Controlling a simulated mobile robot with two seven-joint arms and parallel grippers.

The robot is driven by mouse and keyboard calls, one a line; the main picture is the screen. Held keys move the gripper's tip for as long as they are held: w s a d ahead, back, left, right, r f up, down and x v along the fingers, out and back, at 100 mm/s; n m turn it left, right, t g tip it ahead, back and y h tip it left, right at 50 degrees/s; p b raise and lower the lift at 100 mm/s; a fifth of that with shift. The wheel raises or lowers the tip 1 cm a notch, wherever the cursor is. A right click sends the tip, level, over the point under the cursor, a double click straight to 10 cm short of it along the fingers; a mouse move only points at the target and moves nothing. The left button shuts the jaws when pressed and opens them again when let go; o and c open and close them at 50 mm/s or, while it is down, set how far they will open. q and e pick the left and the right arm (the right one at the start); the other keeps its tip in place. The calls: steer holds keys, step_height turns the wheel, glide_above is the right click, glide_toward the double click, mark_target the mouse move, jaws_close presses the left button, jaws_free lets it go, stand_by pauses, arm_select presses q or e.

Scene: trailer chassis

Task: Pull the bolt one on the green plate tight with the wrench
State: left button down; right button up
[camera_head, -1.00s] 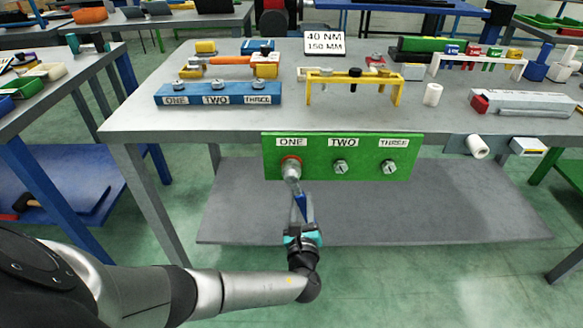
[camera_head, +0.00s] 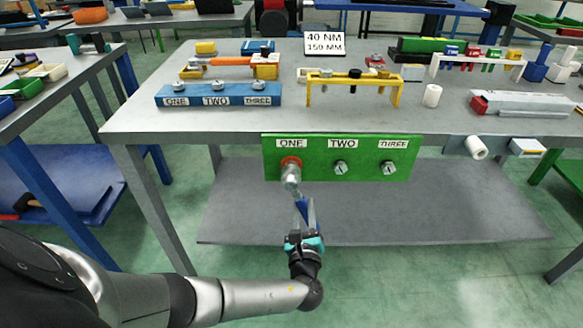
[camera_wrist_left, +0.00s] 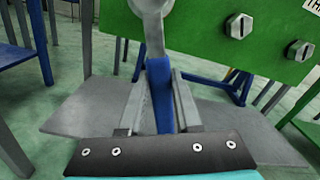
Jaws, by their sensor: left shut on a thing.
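The green plate (camera_head: 315,172) hangs at the front of the workbench, with labels ONE, TWO and THREE above its bolt positions. The wrench (camera_head: 291,178) has its metal head at position ONE, and a red ring shows above the head. The head hides most of bolt one, so I cannot tell whether it is seated. My left gripper (camera_head: 305,222) is below the plate, shut on the wrench's blue handle. The left wrist view shows the blue handle (camera_wrist_left: 160,92) between the fingers (camera_wrist_left: 158,105) and the shaft rising to the plate (camera_wrist_left: 205,30). My right gripper is not in view.
Bolt two (camera_head: 340,168) and bolt three (camera_head: 388,168) sit to the right on the plate. A blue labelled block (camera_head: 190,101), a yellow rack (camera_head: 335,82) and a 40 NM sign (camera_head: 324,43) stand on the bench. A grey lower shelf (camera_head: 440,215) lies behind the gripper.

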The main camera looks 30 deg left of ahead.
arm_select(q)
steer(key=shift+p+v, duration=0.8)
steer(key=shift+v, duration=1.4)
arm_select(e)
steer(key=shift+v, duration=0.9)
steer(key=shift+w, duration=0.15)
